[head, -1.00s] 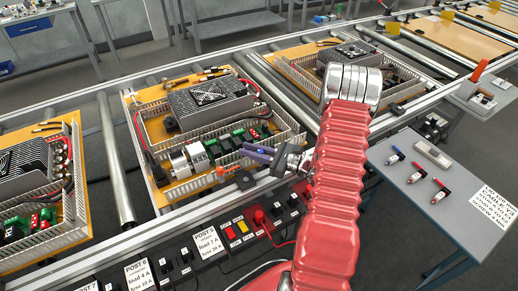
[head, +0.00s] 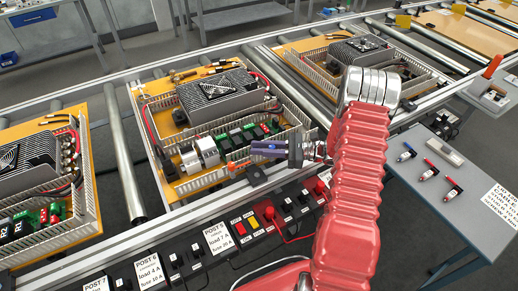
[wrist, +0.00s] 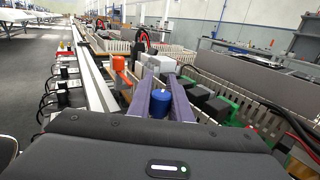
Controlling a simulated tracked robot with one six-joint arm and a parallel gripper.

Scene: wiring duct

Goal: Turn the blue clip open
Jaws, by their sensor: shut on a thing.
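The blue clip (wrist: 160,103) shows in the wrist view as a short blue cylinder between the two purple fingers of my gripper (wrist: 162,84). The fingers are shut on its sides and reach a little past it. In the head view my gripper (head: 256,148) points left over the front edge of the middle board, beside the wiring duct; the blue clip cannot be made out there. An orange clip (wrist: 119,65) stands to the left and farther on in the wrist view. It also shows near the fingertips in the head view (head: 232,168).
The middle board (head: 178,190) carries a grey power supply (head: 215,92), silver cylinders and green terminals close to my gripper. A white slotted duct wall (wrist: 222,88) runs along the right. Switch boxes (head: 255,222) line the rail in front. A side table (head: 440,200) holds pens.

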